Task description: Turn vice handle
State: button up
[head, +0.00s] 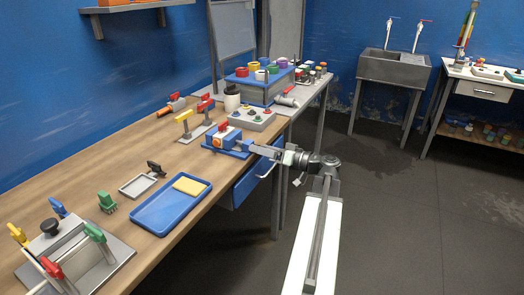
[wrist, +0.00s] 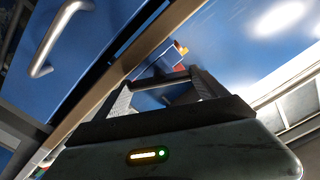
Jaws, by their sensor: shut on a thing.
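The blue vice (head: 224,137), with a white block and orange-red parts, stands at the right edge of the wooden workbench (head: 150,205). My gripper (head: 254,148) reaches in from the right and meets the vice's right side. In the wrist view my gripper's two fingers (wrist: 166,88) are apart with a thin dark bar, the vice handle (wrist: 163,82), between them. The fingers are shut on it. Most of the handle is hidden by the fingers and the gripper body, and its angle is hard to tell.
A blue drawer (head: 252,181) with a metal pull (wrist: 55,35) sits under the bench close to my gripper. A blue tray (head: 153,221) with a yellow sponge (head: 190,186) lies nearer. A control box with knobs (head: 252,119) stands behind the vice. The floor to the right is clear.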

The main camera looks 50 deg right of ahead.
jog(key=shift+m, duration=5)
jog(key=o, duration=1.3)
jog(key=v, duration=0.8)
jog(key=shift+c, duration=0.3)
